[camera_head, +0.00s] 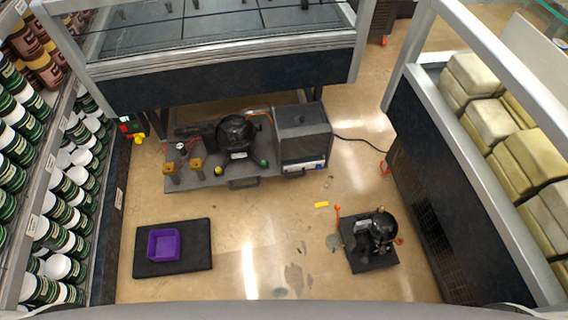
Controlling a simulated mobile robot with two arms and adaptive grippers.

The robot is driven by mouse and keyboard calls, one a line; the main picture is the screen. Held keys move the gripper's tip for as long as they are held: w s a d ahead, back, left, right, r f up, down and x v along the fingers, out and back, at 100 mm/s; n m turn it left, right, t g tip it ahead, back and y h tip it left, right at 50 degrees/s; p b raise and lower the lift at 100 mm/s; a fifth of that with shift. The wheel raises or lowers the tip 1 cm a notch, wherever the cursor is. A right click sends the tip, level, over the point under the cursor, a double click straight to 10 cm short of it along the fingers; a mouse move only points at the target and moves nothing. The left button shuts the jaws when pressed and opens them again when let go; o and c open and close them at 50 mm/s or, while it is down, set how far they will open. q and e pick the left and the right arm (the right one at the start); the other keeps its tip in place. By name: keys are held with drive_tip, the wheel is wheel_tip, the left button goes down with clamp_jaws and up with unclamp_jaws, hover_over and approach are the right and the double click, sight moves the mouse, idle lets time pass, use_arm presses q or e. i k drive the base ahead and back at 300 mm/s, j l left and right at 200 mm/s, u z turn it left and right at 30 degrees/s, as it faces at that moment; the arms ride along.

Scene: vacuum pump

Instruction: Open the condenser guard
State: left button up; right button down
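A condensing unit sits on a grey base tray (240,180) on the floor, partly under the dark display case. A dark grey box-shaped housing (303,136) stands at its right end; this looks like the condenser guard. Its top looks flat and in place, and I cannot make out a hinge or latch. A round black compressor (236,134) sits to its left, with brass-coloured valves (183,171) farther left. Neither of my grippers is in view.
A purple bin (164,245) sits on a black mat (200,262) at the left. A second black pump (378,228) stands on a dark mat at the right. A yellow object (321,205) lies on the floor. Shelves of jars flank the left. The middle floor is mostly clear.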

sight(303, 118)
drive_tip(key=i+u, duration=0.15)
drive_tip(key=i, duration=0.65)
drive_tip(key=i+u, duration=0.15)
drive_tip(key=i, duration=0.65)
